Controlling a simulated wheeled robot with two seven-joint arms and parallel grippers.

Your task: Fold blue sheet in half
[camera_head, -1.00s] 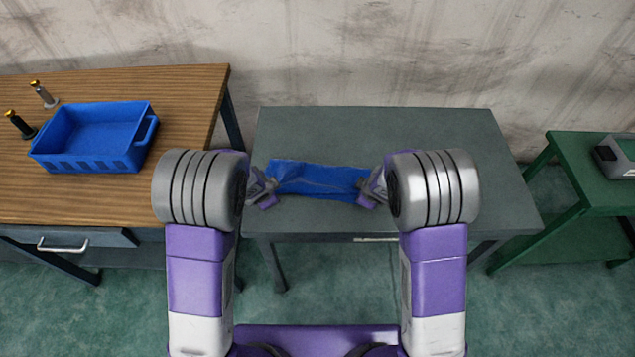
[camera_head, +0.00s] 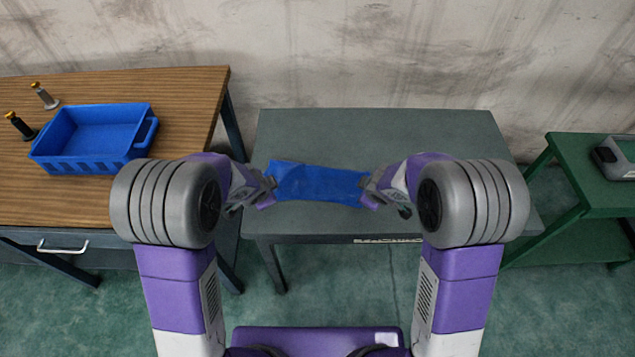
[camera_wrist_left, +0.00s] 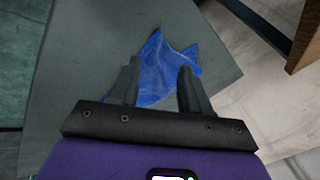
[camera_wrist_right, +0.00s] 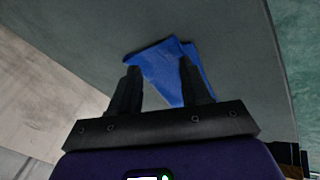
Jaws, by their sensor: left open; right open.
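The blue sheet (camera_head: 318,183) lies on the grey table as a narrow, slightly wrinkled strip running left to right. My left gripper (camera_head: 268,186) is at its left end, and my right gripper (camera_head: 370,188) is at its right end. In the left wrist view the sheet (camera_wrist_left: 165,65) shows between and beyond the open fingers (camera_wrist_left: 157,80), with pointed corners. In the right wrist view the sheet (camera_wrist_right: 165,65) shows beyond and between the open fingers (camera_wrist_right: 157,80). Whether the fingertips touch the cloth cannot be told.
The grey table (camera_head: 400,135) is clear around the sheet. A wooden table (camera_head: 185,95) at left holds a blue crate (camera_head: 90,165) and two small upright parts (camera_head: 44,95). A green table (camera_head: 580,165) at right holds a grey device (camera_head: 615,157). A wall stands behind.

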